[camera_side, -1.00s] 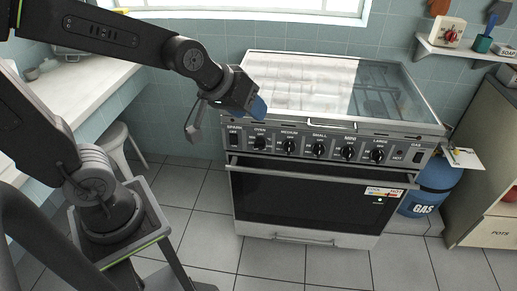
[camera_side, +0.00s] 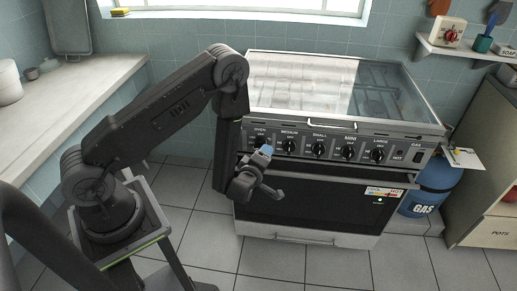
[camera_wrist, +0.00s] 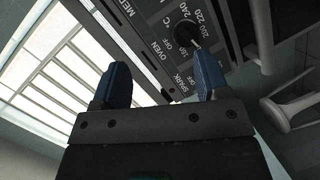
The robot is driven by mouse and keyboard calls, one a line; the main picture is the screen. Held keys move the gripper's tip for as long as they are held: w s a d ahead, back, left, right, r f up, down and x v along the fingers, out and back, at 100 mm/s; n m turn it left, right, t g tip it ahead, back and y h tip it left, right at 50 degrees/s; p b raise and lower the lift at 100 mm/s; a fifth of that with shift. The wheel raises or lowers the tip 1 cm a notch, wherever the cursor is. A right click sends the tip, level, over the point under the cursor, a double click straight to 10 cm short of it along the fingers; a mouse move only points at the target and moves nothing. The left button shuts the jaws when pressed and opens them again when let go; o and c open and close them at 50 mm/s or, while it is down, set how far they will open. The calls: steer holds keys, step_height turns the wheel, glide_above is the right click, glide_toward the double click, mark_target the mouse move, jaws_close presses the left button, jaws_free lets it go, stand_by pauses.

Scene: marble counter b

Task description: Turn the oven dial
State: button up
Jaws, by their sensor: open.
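The oven dial (camera_wrist: 188,33) is a black round knob with a pale pointer, ringed by temperature numbers, in the upper part of the wrist view. In the side view it is at the left of the stove's (camera_side: 330,108) control panel, mostly hidden behind my gripper (camera_side: 265,152). In the wrist view my gripper (camera_wrist: 163,82) is open, with two blue fingertips apart and nothing between them. The dial is beyond the right fingertip, not between the fingers. I cannot tell whether a finger touches the panel.
More knobs (camera_side: 349,152) run along the panel to the right. The oven door (camera_side: 320,195) with its handle bar is below. A blue gas bottle (camera_side: 433,185) stands right of the stove. A white counter (camera_side: 70,105) is at left, and a stool (camera_wrist: 290,105) shows in the wrist view.

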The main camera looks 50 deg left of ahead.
steer(key=t+y, duration=0.2)
glide_toward(258, 148)
steer(key=shift+n, duration=0.3)
steer(key=x, duration=1)
steer(key=shift+c, duration=0.2)
steer(key=c, duration=0.9)
